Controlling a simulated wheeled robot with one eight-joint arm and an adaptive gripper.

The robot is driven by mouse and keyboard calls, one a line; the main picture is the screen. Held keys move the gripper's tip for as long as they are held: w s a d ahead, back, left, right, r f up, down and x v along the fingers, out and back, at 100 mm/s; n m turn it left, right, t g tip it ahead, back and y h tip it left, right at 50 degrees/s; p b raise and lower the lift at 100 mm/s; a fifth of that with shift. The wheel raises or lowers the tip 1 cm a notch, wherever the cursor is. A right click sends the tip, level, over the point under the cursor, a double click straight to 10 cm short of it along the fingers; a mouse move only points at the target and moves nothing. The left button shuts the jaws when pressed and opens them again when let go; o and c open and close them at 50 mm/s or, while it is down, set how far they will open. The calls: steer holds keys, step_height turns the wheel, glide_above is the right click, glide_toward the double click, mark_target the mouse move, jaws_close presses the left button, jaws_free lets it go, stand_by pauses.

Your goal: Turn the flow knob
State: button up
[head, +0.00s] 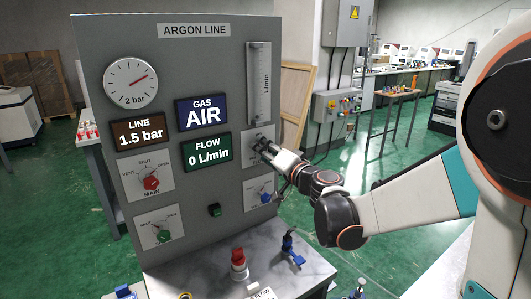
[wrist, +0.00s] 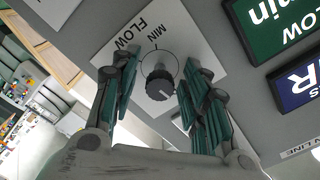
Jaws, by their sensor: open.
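The flow knob (wrist: 159,84) is a dark round knob with a pale pointer mark, on a white plate (wrist: 84,46) lettered FLOW and MIN in the wrist view. My gripper (wrist: 156,78) is open, its teal-padded fingers on either side of the knob with a gap at each side. The knob sits between them and nothing is gripped. In the head view my gripper (head: 264,147) is at the right of the grey ARGON LINE panel (head: 220,60), in front of the flow plate (head: 260,133), and hides the knob. The green FLOW display (head: 207,151) reads 0 L/min.
A red MAIN knob (head: 151,183), a green knob (head: 163,235) and a blue knob (head: 265,197) are on the same panel. The GAS display (head: 203,112) reads AIR; the LINE display (head: 139,132) reads 1.5 bar.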

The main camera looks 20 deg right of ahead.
jaws_close()
steer(key=shift+m, duration=0.4)
steer(key=m+p, duration=0.1)
steer(key=m, duration=0.9)
steer(key=shift+m, duration=0.4)
jaws_free()
stand_by(0.3)
